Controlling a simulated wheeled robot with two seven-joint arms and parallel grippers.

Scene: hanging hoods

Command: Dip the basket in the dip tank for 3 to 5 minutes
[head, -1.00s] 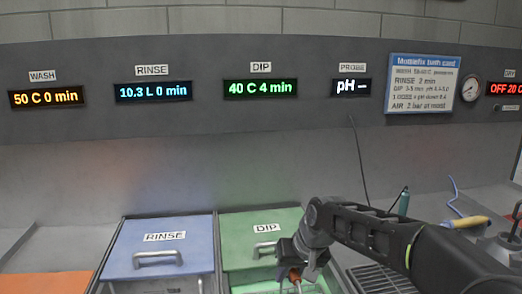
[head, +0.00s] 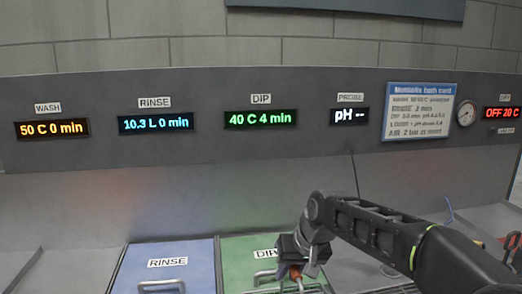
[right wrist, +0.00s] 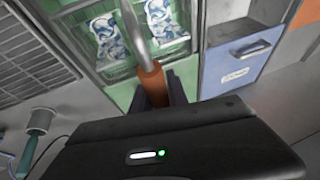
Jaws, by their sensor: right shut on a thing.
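The dip tank (head: 236,252) has a green lid labelled DIP at the bottom of the head view. Its green rim also shows in the right wrist view (right wrist: 190,72). My right gripper (head: 292,268) is above the tank, shut on the orange grip of the basket handle (right wrist: 151,84). In the right wrist view the handle's metal rod runs down toward the tank, where blue-and-white patterned pieces (right wrist: 110,38) lie inside. The dip display (head: 261,119) reads 40 C 4 min. My left gripper is out of view.
The blue rinse lid (head: 165,266) is left of the dip tank. A bath card (head: 419,112) and a gauge (head: 466,113) are on the back panel. A grille (right wrist: 30,50) and a teal-handled probe (right wrist: 38,120) lie on the other side.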

